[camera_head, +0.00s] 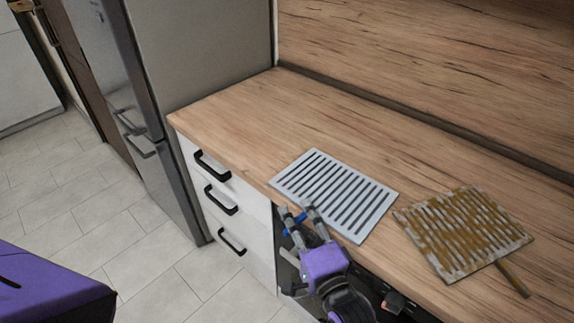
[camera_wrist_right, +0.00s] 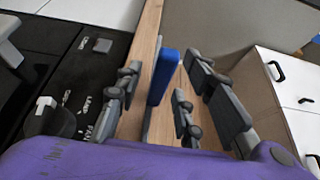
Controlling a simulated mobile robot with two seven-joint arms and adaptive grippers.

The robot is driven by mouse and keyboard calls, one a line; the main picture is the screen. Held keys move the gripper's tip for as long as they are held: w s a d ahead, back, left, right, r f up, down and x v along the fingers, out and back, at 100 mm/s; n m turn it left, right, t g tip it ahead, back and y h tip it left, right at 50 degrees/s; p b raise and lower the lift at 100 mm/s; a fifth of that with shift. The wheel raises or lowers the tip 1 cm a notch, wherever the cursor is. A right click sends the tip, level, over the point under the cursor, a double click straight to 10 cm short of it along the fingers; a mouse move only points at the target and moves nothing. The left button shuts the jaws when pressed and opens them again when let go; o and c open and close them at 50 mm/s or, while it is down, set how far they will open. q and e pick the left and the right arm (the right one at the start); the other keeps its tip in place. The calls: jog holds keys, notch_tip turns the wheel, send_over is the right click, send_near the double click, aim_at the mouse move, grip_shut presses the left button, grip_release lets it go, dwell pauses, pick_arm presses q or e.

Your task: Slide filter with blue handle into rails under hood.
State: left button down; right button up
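The clean filter is a light grey slotted plate (camera_head: 335,192) lying flat on the counter, its left corner at the front edge. Its blue handle (camera_head: 293,222) sticks out over the front edge; it also shows in the right wrist view (camera_wrist_right: 162,77). My right gripper (camera_head: 297,211) is at the handle with its fingers apart. In the wrist view the fingers (camera_wrist_right: 155,100) stand on either side of the handle, with a visible gap. My left gripper is not in view. The hood and its rails are not in view.
A stained brown filter (camera_head: 463,232) with a brown handle (camera_head: 513,279) lies to the right on the wooden counter (camera_head: 240,115). A black panel with knobs (camera_wrist_right: 100,60) is below the counter edge. White drawers (camera_head: 228,200) and a fridge (camera_head: 200,50) stand left. The counter's back left is clear.

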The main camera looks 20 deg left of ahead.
jog(key=shift+w+a, duration=0.15)
jog(key=shift+a, duration=0.1)
grip_shut()
dwell(0.3)
